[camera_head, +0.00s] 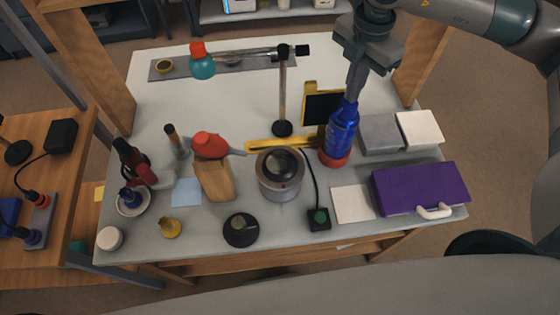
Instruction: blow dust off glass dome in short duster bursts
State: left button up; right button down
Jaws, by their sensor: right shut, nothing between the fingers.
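A dark, glossy glass dome (280,166) sits in a round grey metal holder near the middle of the white table. A blue can (342,128), which may be the duster, stands on a red round base (334,157) to the right of the dome. My right gripper (352,97) points down at the top of the blue can and is shut with nothing held. Whether its fingertips touch the can top I cannot tell. A red bulb (210,145) with a grey nozzle lies on a wooden block left of the dome. My left gripper is not in view.
A black-and-yellow framed board (322,108) stands behind the can. A lamp post (283,100) rises behind the dome. A purple case (420,188) and grey box (380,133) are at right. A green-button switch (319,218) and black knob (240,229) sit in front.

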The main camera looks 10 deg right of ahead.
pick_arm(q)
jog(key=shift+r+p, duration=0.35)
pick_arm(e)
jog(key=shift+r, duration=1.5)
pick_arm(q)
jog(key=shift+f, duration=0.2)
pick_arm(e)
jog(key=shift+f, duration=0.25)
dwell(1.6)
jog(key=shift+f+b, duration=0.85)
jog(key=shift+b, duration=0.25)
jog(key=shift+f+b, duration=0.35)
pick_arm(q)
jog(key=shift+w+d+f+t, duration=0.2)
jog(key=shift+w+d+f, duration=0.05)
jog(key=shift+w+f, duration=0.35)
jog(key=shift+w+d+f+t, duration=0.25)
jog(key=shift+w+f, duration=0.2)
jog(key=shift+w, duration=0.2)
pick_arm(e)
jog(key=shift+f, duration=0.1)
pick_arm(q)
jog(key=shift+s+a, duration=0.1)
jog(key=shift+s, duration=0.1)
